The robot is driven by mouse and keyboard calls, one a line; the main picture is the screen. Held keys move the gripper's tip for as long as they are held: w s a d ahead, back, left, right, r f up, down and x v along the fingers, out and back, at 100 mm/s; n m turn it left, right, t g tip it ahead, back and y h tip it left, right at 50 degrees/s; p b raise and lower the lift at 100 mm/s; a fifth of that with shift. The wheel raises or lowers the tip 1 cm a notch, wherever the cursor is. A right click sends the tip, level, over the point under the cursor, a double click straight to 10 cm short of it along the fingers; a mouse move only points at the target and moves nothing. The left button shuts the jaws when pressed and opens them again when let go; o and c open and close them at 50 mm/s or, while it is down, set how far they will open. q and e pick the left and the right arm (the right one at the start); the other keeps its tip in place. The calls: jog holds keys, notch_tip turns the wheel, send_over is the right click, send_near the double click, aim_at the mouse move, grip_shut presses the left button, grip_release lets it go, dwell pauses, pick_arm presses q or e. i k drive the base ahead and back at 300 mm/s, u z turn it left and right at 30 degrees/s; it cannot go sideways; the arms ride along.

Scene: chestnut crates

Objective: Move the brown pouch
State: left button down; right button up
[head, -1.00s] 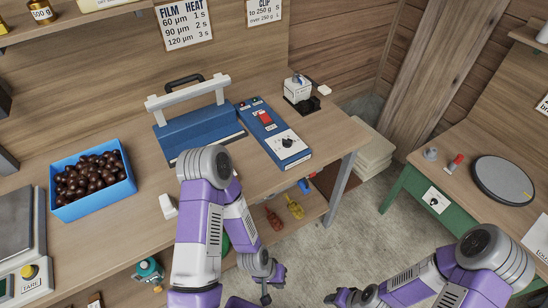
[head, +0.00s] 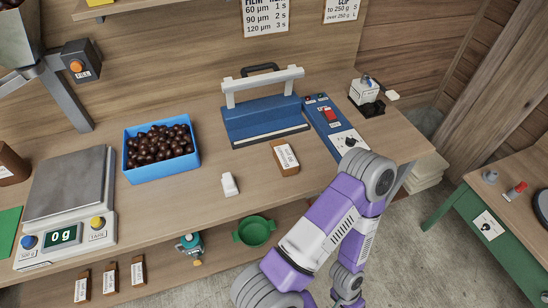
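A brown pouch (head: 286,157) with a white label lies on the wooden bench, just in front of the blue sealer (head: 262,122). Another brown labelled pack (head: 10,165) is cut off at the left edge, and its full shape is hidden.
A blue crate of chestnuts (head: 127,169) and a scale (head: 67,195) reading 0 g stand to the left. A small white bottle (head: 229,184) stands near the bench's front edge. Several brown packs, a teal bottle (head: 190,244) and a green bowl (head: 255,232) are on the lower shelf.

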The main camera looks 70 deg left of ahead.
aim_at(287, 162)
jog(key=k, duration=0.45)
jog(key=u, duration=0.75)
